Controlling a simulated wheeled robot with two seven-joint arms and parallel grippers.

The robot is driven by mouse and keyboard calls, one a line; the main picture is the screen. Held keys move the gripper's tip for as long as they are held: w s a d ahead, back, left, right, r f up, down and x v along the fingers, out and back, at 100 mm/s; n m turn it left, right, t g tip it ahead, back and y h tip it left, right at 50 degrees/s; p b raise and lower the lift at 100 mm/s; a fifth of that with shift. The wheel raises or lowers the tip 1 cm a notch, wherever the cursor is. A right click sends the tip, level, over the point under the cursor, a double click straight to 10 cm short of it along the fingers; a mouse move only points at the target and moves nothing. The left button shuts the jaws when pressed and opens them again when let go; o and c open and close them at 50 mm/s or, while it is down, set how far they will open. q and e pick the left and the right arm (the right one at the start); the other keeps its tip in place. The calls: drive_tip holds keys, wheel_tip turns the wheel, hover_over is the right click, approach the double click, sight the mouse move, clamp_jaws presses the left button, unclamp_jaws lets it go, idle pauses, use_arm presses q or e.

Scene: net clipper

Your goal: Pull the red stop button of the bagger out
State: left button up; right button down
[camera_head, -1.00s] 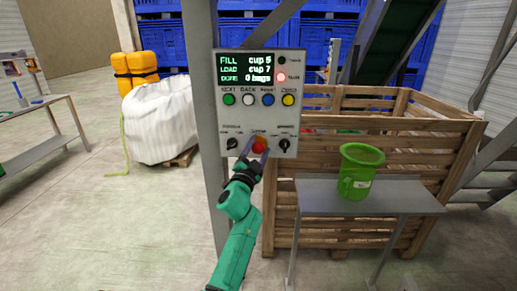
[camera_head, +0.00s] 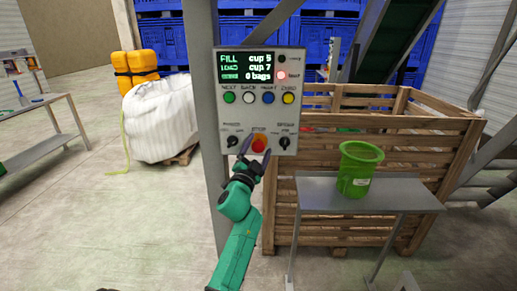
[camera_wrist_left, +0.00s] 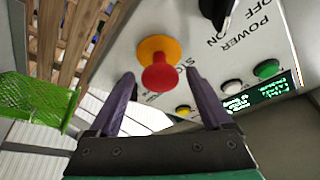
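The red stop button (camera_head: 259,144) sits on a yellow-orange base low in the middle of the grey control panel (camera_head: 228,115). In the left wrist view the red button (camera_wrist_left: 160,77) stands out from its yellow base (camera_wrist_left: 150,49) on a stem. My left gripper (camera_head: 255,153) is just below and in front of the button. Its purple fingers (camera_wrist_left: 159,75) are open, one on each side of the red head, with visible gaps. Whether a fingertip touches the panel cannot be told. My right gripper is not in view.
Black knobs (camera_head: 233,141) (camera_head: 284,143) flank the button. A grey table (camera_head: 400,193) with a green bucket (camera_head: 356,172) and a wooden crate (camera_head: 425,145) stand right.

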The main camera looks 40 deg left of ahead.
use_arm(q)
drive_tip(key=shift+s+f, duration=0.1)
drive_tip(key=shift+s, duration=0.05)
drive_tip(key=b+v, duration=0.3)
drive_tip(key=v, duration=1.1)
drive_tip(key=shift+s, duration=0.15)
drive_tip(key=shift+d, duration=0.1)
